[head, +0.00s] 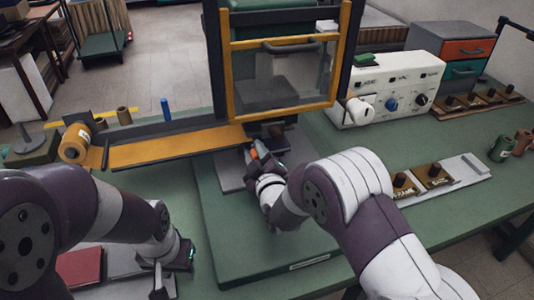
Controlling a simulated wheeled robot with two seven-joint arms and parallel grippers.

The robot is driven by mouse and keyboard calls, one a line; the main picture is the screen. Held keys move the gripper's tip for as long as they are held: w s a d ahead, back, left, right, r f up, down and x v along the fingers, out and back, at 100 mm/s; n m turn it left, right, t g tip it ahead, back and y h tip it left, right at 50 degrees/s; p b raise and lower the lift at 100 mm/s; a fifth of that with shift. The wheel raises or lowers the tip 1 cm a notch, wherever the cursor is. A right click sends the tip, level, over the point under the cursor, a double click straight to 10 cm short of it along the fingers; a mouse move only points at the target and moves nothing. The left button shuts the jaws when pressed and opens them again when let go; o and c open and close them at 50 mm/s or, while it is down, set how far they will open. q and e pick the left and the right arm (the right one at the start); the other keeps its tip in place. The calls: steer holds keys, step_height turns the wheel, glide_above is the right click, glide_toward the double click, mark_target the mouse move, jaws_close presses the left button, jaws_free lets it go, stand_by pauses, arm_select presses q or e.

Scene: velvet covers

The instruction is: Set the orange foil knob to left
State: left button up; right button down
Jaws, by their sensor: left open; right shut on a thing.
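My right gripper (254,156) is in front of the press, at the right end of the orange foil strip (170,152). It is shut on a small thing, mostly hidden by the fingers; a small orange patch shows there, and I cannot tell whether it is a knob. The cream control box (400,75) at the right back carries a white knob (360,110), a blue knob (391,104) and a black knob (422,99). No knob clearly marked as orange foil can be made out. My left gripper (178,264) is open, low at the front left.
The press frame (229,75) with its yellow guard stands at the back centre. An orange foil roll (73,145) is at the left. Stamps on a tray (462,172) are at the right. Green bench is clear at the front centre.

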steer(key=shift+s+a, duration=0.25)
steer(key=shift+a, duration=0.45)
steer(key=shift+s+a, duration=0.2)
steer(key=shift+a, duration=0.45)
steer(key=c, duration=1.3)
jaws_free()
steer(key=o, duration=0.5)
steer(key=shift+c, duration=0.2)
steer(key=shift+a, duration=0.15)
